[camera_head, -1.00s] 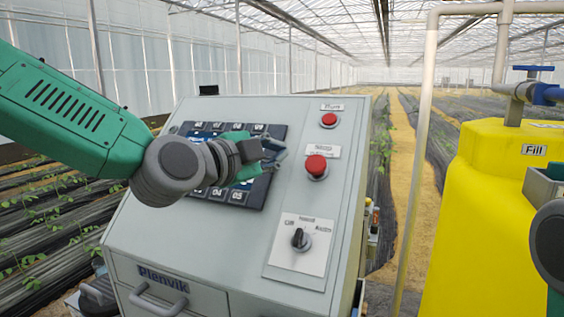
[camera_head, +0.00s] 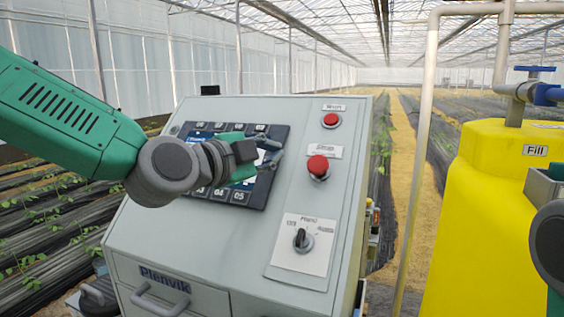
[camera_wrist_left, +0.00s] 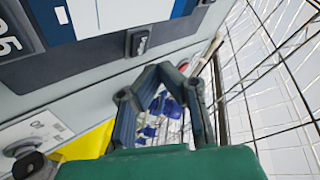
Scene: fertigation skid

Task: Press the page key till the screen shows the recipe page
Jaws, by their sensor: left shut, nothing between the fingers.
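The control panel (camera_head: 255,196) is a dark frame on the sloped cabinet face, with a screen (camera_head: 200,135) in it. My left arm covers most of the screen, so I cannot read its page. Keys line the panel's top and bottom edges; a lower one (camera_head: 219,194) reads 04. I cannot tell which is the page key. My left gripper (camera_head: 268,155) is shut and empty over the panel's right side. In the left wrist view its fingertips (camera_wrist_left: 160,72) are close to a dark key (camera_wrist_left: 140,41) at the panel edge; contact is unclear. My right gripper is out of view.
Right of the panel are two red buttons, an upper one (camera_head: 330,120) and a larger one (camera_head: 318,167), above a rotary selector (camera_head: 302,239). A yellow tank (camera_head: 480,210) marked Fill and a pipe (camera_head: 426,110) stand at right. The cabinet handle (camera_head: 158,305) is low in front.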

